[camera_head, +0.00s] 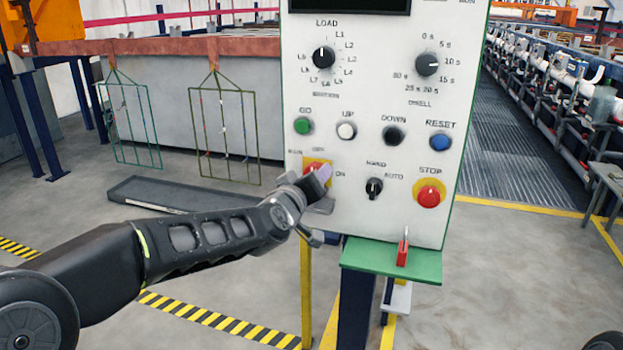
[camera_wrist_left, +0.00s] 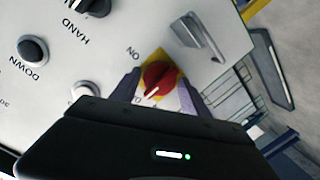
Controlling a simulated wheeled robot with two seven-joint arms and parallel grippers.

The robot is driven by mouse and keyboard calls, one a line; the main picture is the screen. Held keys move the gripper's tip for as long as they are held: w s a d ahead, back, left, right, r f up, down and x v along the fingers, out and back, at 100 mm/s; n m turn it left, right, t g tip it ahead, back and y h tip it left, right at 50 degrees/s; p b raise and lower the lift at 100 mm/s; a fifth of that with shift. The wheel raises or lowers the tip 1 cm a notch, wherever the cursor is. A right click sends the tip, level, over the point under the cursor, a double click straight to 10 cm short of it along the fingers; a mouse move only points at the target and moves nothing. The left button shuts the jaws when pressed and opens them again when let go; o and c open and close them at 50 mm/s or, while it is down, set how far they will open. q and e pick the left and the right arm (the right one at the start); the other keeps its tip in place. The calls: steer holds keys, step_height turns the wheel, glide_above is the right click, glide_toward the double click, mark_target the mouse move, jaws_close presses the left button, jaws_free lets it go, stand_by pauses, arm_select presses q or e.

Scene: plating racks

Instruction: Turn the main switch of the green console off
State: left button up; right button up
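The green console (camera_head: 420,110) has a white panel with a green edge and a small green ledge (camera_head: 400,262) below. Its main switch (camera_head: 313,167) is a red knob on a yellow plate at the lower left, partly covered by my left gripper (camera_head: 322,182). In the left wrist view the knob (camera_wrist_left: 160,78) sits between the two fingers of my left gripper (camera_wrist_left: 159,88), which stand apart on either side of it. Contact is not clear. The knob's white mark lies at its lower left in that view, away from the word ON. My right gripper is not in view.
Close by are the hand/auto selector (camera_head: 374,187), the red stop button (camera_head: 429,195) and the green button (camera_head: 303,125). A red key-like piece (camera_head: 403,250) stands at the ledge. Wire racks (camera_head: 224,125) hang at the left. Floor left of the console is mostly clear.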

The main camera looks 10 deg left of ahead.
arm_select(q)
steer(key=shift+o, duration=1.2)
steer(key=s+r+p, duration=0.1)
steer(key=s, duration=0.6)
steer(key=shift+s+a, duration=0.25)
steer(key=shift+s, duration=0.1)
